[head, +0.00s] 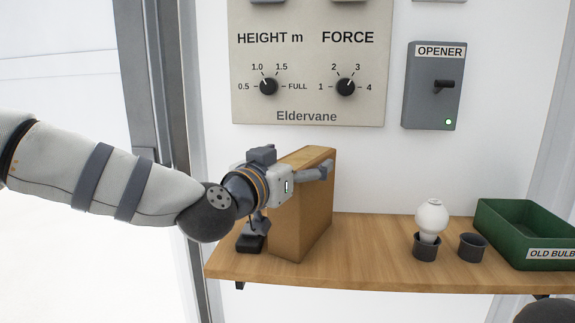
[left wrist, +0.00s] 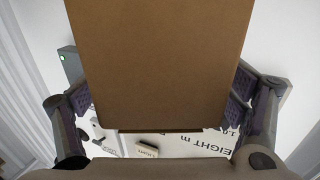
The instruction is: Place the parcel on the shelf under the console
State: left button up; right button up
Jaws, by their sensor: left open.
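The parcel (head: 306,215), a tan-brown box, stands upright at the left end of the wooden shelf (head: 365,259). Its base appears to rest on the wood. The console (head: 307,60), a beige panel with two knobs, hangs on the wall above. My left gripper (head: 290,205) is open around the upper part of the parcel, with one finger over its near side and the other partly hidden. In the left wrist view the parcel (left wrist: 160,60) fills the space between the spread fingers, with small gaps seen near the tips. My right gripper is not in view.
On the shelf's right stand a white bulb (head: 431,217) in a dark cup, an empty dark cup (head: 472,247) and a green bin (head: 520,225) labelled OLD BULBS. A grey opener box (head: 434,85) is on the wall. The shelf's middle is clear.

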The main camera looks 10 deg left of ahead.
pick_arm(q)
jog(key=p+v, duration=0.2)
jog(key=v, duration=0.9)
jog(key=s+a+f+n+g+y, duration=0.1)
jog(key=s+f+g, duration=0.3)
jog(key=f, duration=0.7)
jog(key=s+a+f+n+g+y, duration=0.1)
jog(key=s+f+g, duration=0.2)
jog(key=s+f, duration=0.65)
jog(key=s+f+n+g+y, duration=0.1)
jog(key=s+f+g, duration=0.2)
jog(key=f, duration=1.1)
jog(key=s+a+f+g+y, duration=0.1)
jog(key=s+a+f+g, duration=0.2)
jog(key=s, duration=0.5)
jog(key=s+a+f+n+g+y, duration=0.1)
jog(key=s+a+f+g, duration=0.2)
jog(key=s, duration=0.6)
jog(key=s+a+f+n+g+y, duration=0.1)
jog(key=s+a+f, duration=0.3)
jog(key=s, duration=0.5)
jog(key=shift+a+f+g+y, duration=0.35)
jog(key=shift+a+g+y, duration=0.25)
jog(key=shift+g, duration=0.3)
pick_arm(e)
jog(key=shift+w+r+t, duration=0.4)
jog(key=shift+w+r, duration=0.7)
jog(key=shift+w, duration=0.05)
